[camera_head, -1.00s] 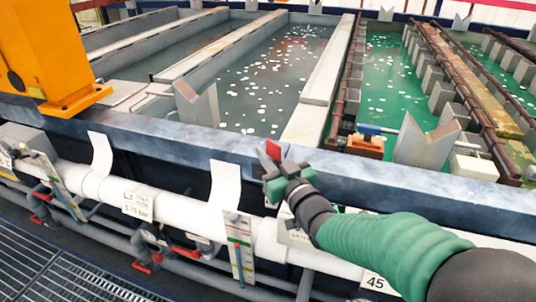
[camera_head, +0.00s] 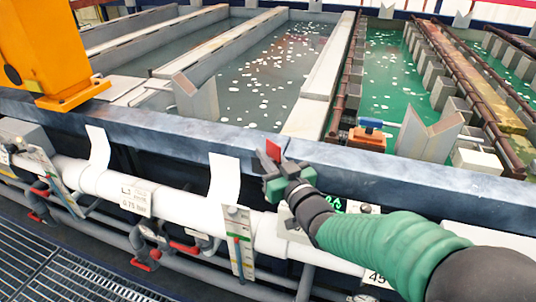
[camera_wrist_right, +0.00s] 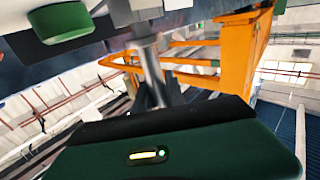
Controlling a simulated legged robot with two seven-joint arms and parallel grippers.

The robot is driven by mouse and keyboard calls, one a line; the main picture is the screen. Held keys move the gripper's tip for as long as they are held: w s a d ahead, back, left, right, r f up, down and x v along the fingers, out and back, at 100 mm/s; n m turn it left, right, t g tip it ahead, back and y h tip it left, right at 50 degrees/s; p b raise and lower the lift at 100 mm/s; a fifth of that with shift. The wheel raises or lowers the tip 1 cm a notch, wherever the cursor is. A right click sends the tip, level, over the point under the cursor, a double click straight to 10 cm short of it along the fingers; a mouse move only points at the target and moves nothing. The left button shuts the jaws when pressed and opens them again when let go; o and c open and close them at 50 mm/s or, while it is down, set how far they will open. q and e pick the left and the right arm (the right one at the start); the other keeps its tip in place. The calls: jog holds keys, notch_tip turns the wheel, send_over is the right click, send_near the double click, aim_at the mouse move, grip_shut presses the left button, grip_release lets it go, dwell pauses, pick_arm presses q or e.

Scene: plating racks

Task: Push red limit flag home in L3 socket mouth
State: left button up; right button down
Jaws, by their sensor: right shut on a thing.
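The red limit flag (camera_head: 273,150) stands up as a small red plate at the tip of my right gripper (camera_head: 275,180), in front of the tank rim. My left gripper is not in view.
A grey tank rim (camera_head: 190,128) runs across behind the gripper. A white pipe (camera_head: 185,205) with gauge plates and red-handled valves runs below it. Grey V-shaped brackets (camera_head: 428,138) and an orange block with a blue top (camera_head: 369,134) stand beyond. An orange machine (camera_head: 45,45) stands at left.

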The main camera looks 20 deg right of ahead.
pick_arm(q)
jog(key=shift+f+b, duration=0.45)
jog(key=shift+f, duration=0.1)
pick_arm(e)
jog(key=shift+f, duration=0.55)
jog(key=c, duration=1.3)
grip_release()
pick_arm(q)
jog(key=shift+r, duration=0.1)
